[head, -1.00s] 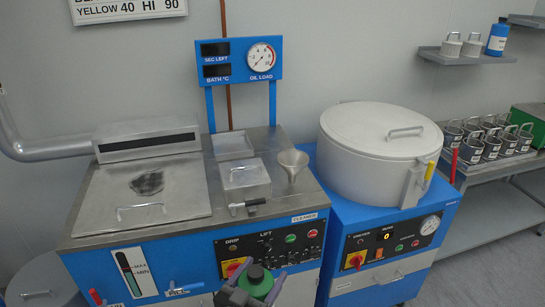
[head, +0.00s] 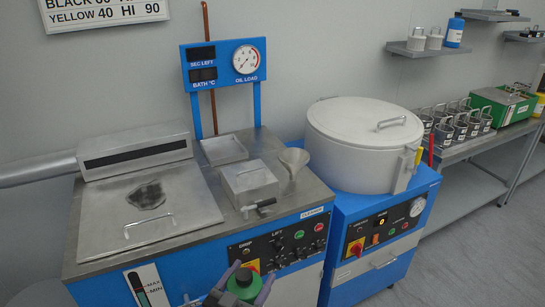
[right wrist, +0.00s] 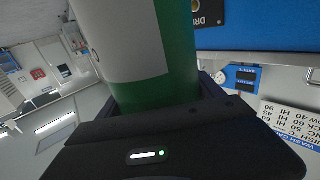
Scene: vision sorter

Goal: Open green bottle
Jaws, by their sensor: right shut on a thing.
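In the right wrist view the bottle (right wrist: 180,50) fills the upper middle, green with a pale label (right wrist: 122,45), between the fingers. Its top is outside that view. The bottle is held in front of the blue cleaner machine (head: 110,285). My left gripper is not in view.
The cleaner's control panel (head: 280,247) is just behind the bottle. A metal lid (head: 150,205), a small metal box (head: 249,184) and a funnel (head: 293,165) are on its top. A round white vessel (head: 350,150) stands right. Several metal cups (head: 460,124) stand on a shelf.

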